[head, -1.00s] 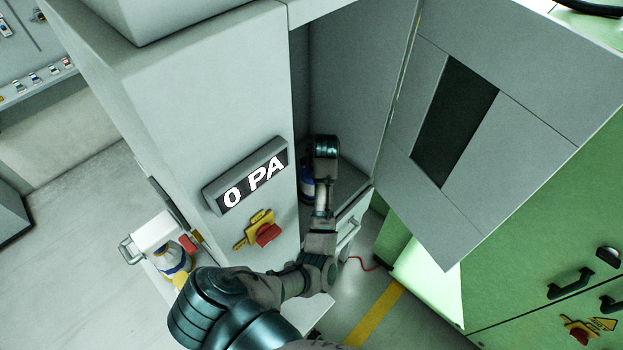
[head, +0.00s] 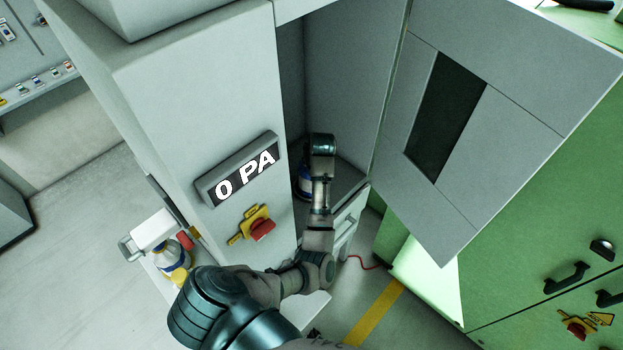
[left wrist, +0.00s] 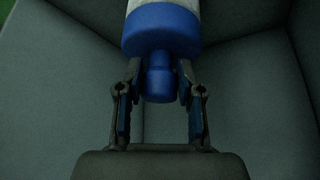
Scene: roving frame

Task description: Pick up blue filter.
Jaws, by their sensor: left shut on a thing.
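The blue filter (left wrist: 160,32) has a wide blue collar, a narrower blue end and a white body running out of the top of the left wrist view. In the head view its blue and white side (head: 305,183) shows inside the open cabinet, partly hidden by my left arm. My left gripper (left wrist: 160,78) is shut on the filter's narrow blue end, one finger on each side. In the head view the fingers are hidden behind my wrist. My right gripper is not in view.
The grey cabinet (head: 200,110) has its door (head: 470,130) swung open to the right. A white and blue bottle (head: 168,262) stands at left. Green cabinets (head: 560,220) stand at right.

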